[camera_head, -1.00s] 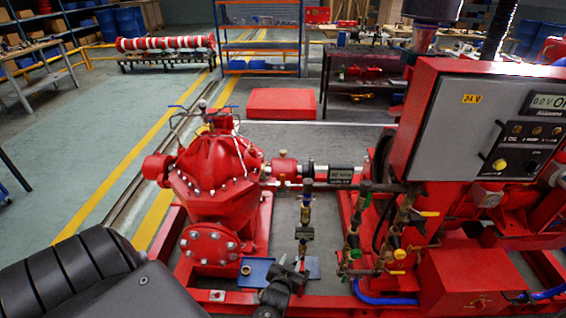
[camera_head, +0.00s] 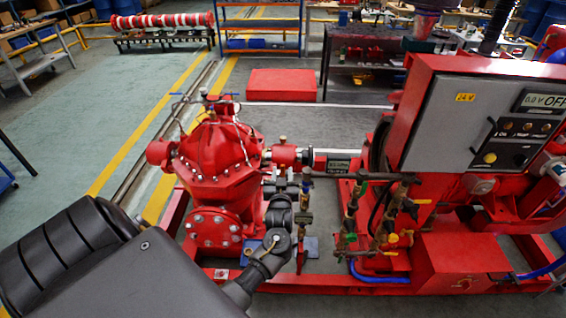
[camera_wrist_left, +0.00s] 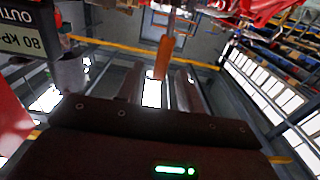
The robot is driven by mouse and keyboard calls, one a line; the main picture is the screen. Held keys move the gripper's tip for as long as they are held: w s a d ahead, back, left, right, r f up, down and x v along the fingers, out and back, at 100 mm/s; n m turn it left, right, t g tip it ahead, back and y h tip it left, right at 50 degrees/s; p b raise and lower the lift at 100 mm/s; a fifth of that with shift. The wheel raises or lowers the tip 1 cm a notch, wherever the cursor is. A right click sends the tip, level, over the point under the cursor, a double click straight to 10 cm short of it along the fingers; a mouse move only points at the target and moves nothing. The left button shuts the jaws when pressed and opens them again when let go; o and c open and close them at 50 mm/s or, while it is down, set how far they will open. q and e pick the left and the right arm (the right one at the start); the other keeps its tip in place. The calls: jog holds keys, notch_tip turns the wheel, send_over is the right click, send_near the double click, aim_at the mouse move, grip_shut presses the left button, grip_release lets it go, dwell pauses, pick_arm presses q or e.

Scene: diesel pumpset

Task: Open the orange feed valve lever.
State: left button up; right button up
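The orange lever (camera_wrist_left: 163,57) shows in the left wrist view, hanging from a thin grey stem. It appears between the two finger lines of my left gripper (camera_wrist_left: 158,78), close to the tips. The fingers stand apart with a bright gap between them; contact with the lever cannot be seen. In the head view my left gripper (camera_head: 284,190) reaches up beside the red pump (camera_head: 213,155), among the small pipe fittings. My wrist hides part of that area, and I cannot make out the orange lever there. My right gripper is out of view.
The grey control box (camera_head: 457,120) stands right of the pump. Valve pipework with yellow handles (camera_head: 390,238) is right of my gripper. An outlet display (camera_wrist_left: 25,42) is close at the left of the wrist view. The red base frame (camera_head: 330,288) runs along the front.

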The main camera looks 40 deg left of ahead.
aim_at(283, 169)
pick_arm(q)
jog(key=x, duration=0.5)
jog(key=shift+p, duration=0.4)
jog(key=shift+s, duration=0.1)
grip_shut()
